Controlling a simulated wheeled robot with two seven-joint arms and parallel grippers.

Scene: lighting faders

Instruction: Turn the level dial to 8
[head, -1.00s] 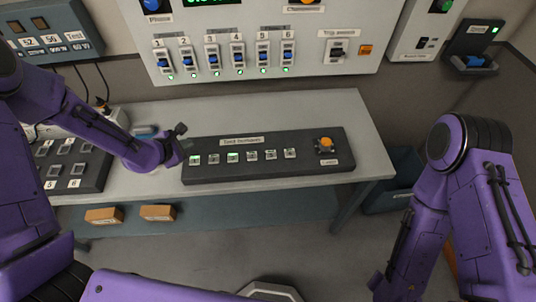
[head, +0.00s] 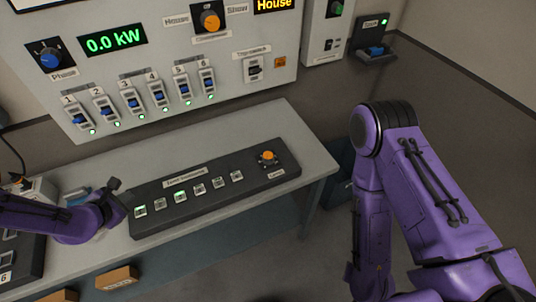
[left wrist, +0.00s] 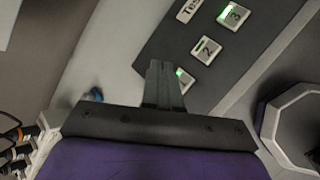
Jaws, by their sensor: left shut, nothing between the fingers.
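The level dial (head: 267,157) is an orange knob on the right end of a long dark console (head: 215,205) that lies on the grey table. Its label is too small to read surely, and its setting cannot be read. My left gripper (head: 118,190) is at the console's opposite, left end, beside the first button and well away from the dial. In the left wrist view its fingers (left wrist: 163,85) are shut together with nothing between them, in front of the lit buttons. The dial is not in the left wrist view. My right arm shows at the right, but its gripper is out of frame.
Several numbered buttons (head: 200,189) run along the console, some lit green. A wall panel (head: 150,60) behind has several switches, a blue knob (head: 50,58), another orange knob (head: 210,20) and displays reading "0.0 kW" and "House". The table (head: 290,130) is clear behind the console.

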